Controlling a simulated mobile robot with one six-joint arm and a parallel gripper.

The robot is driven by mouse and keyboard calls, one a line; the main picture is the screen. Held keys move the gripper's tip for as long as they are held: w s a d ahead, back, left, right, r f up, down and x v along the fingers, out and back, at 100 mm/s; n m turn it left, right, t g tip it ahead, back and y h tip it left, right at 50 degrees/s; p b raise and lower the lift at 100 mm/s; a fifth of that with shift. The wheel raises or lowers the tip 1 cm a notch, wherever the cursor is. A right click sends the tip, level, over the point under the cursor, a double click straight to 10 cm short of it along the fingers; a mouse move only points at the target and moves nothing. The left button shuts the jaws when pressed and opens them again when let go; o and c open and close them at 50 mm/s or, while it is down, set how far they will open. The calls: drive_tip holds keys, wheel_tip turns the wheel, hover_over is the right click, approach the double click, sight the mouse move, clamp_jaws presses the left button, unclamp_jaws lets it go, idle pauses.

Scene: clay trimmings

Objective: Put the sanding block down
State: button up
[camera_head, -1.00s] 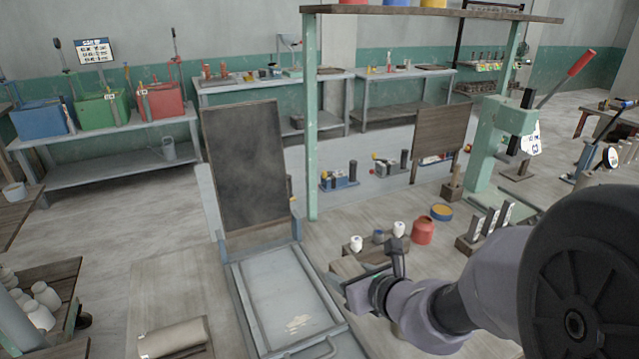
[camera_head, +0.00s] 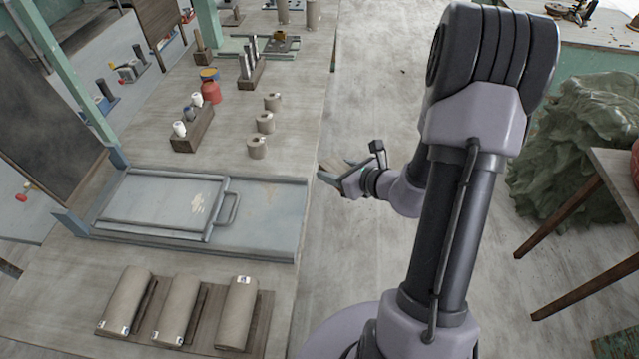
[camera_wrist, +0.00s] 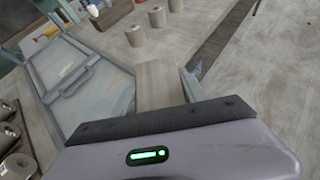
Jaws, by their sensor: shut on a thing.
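My gripper (camera_head: 338,179) is at the near right edge of the long wooden bench, out over the gap beside it. In the wrist view a pale tan sanding block (camera_wrist: 160,84) sticks out ahead of the jaws, with a grey finger (camera_wrist: 194,86) at its right side. My gripper is shut on this block. In the head view the block is small and partly merged with the gripper, so its outline is unclear. The block is held in the air, and I see no surface touching it.
A grey metal tray (camera_head: 268,240) lies on the bench left of my gripper. Several rolls (camera_head: 236,313) lie in front of it; clay cylinders (camera_head: 257,147) stand behind. A wooden holder (camera_head: 190,135) and red pot (camera_head: 210,92) are farther back. Bare bench (camera_head: 290,130) is free beside the cylinders.

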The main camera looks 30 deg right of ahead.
drive_tip(key=shift+s+d, duration=0.2)
drive_tip(key=shift+s, duration=0.1)
drive_tip(key=b, duration=0.3)
hover_over(297, 168)
drive_tip(key=shift+s+f, duration=0.25)
drive_tip(key=shift+f, duration=0.6)
drive_tip(key=f, duration=0.1)
drive_tip(key=f+b, duration=0.2)
drive_tip(key=f, duration=0.1)
drive_tip(key=shift+w, duration=0.35)
drive_tip(key=shift+r, duration=0.2)
drive_tip(key=shift+f+b, duration=0.35)
drive_tip(key=shift+f, duration=0.15)
drive_tip(key=o, duration=1.2)
drive_tip(key=shift+r, duration=0.1)
